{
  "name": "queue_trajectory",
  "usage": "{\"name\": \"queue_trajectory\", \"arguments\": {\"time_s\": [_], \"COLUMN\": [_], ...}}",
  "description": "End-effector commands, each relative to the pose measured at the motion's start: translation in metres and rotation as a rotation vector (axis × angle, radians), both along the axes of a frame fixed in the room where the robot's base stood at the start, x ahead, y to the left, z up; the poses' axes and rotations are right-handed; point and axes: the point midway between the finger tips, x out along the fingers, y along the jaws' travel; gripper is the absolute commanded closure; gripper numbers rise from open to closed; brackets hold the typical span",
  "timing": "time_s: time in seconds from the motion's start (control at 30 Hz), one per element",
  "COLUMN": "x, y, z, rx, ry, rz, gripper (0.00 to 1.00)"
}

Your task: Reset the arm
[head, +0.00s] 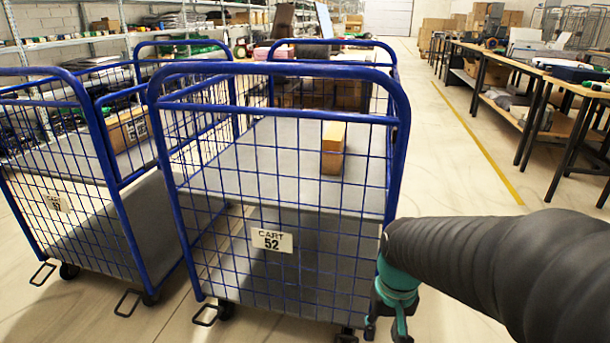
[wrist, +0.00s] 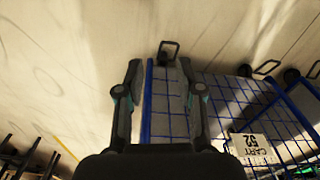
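My gripper (head: 386,325) hangs at the lower right corner of the blue cart marked CART 52 (head: 272,240) in the head view, at the end of my dark, ribbed arm. In the wrist view my gripper (wrist: 160,75) has its two fingers well apart with nothing held between them. The blue wire side of cart 52 (wrist: 168,105) shows behind and beside the fingers. I cannot tell whether the gripper touches the cart. The lower part of the gripper is cut off by the head view's bottom edge.
A cardboard box (head: 333,148) sits on cart 52's grey upper shelf. Another blue cart (head: 100,190) stands to its left, and more carts stand behind. Work tables (head: 545,85) line the right. The floor (head: 455,165) between the carts and tables is clear.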

Motion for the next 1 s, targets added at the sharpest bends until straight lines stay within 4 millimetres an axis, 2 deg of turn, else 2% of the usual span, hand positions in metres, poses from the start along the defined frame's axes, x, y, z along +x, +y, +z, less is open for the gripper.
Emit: {"name": "queue_trajectory", "arguments": {"time_s": [0.03,0.3,0.6,0.8,1.0], "x": [-0.009,-0.049,-0.077,-0.082,-0.081], "y": [-0.001,-0.005,-0.008,-0.009,-0.009], "z": [0.015,0.068,0.118,0.133,0.133], "rx": [-0.003,-0.013,-0.018,-0.020,-0.020], "ry": [-0.033,-0.198,-0.385,-0.434,-0.433], "rz": [0.020,0.054,0.042,0.038,0.037], "gripper": [0.63,0.63,0.63,0.63,0.63]}}
